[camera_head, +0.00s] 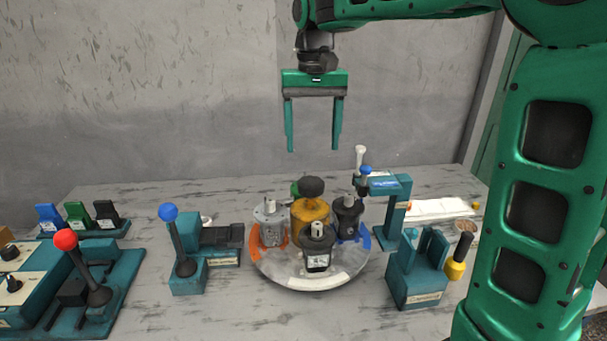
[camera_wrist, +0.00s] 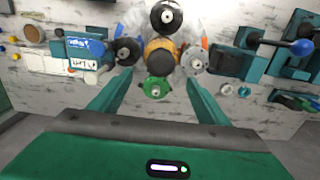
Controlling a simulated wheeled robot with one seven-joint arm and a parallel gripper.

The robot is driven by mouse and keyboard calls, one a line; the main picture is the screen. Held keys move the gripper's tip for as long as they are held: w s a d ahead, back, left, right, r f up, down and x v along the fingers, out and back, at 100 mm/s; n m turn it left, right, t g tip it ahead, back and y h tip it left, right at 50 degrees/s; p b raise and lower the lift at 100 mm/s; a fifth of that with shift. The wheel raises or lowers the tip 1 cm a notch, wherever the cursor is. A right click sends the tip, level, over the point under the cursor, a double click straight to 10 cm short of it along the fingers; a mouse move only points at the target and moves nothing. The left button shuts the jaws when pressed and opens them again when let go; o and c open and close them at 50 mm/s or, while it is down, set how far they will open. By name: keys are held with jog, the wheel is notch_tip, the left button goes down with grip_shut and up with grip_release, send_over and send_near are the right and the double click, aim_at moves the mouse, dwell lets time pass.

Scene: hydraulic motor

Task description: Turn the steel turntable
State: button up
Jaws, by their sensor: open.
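The steel turntable (camera_head: 318,279) is a round grey disc in the middle of the table. On it stand a brass-coloured centre post with a dark knob (camera_head: 312,187), a grey motor (camera_head: 270,222), a black motor (camera_head: 347,215), a dark motor at the front (camera_head: 318,249) and a green part (camera_head: 296,188) at the back. My gripper (camera_head: 313,145) is open and empty, pointing down, above and behind the turntable, touching nothing. In the wrist view the centre post (camera_wrist: 161,53) shows beyond the open fingers (camera_wrist: 157,92), with the green part nearest.
Left of the turntable stands a teal fixture with a blue-ball lever (camera_head: 168,212); farther left is a red-ball lever (camera_head: 66,239). Right of it are a teal press stand (camera_head: 396,210) and a teal block (camera_head: 416,278). The air around my gripper is clear.

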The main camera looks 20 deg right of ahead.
aim_at(309, 181)
notch_tip(309, 181, down, 11)
jog(key=shift+w+a+r, duration=0.1)
jog(key=shift+r, duration=0.05)
dwell(0.4)
jog(key=c, duration=1.5)
jog(key=shift+a, duration=0.1)
jog(key=shift+c, duration=0.2)
jog(key=shift+a, duration=0.1)
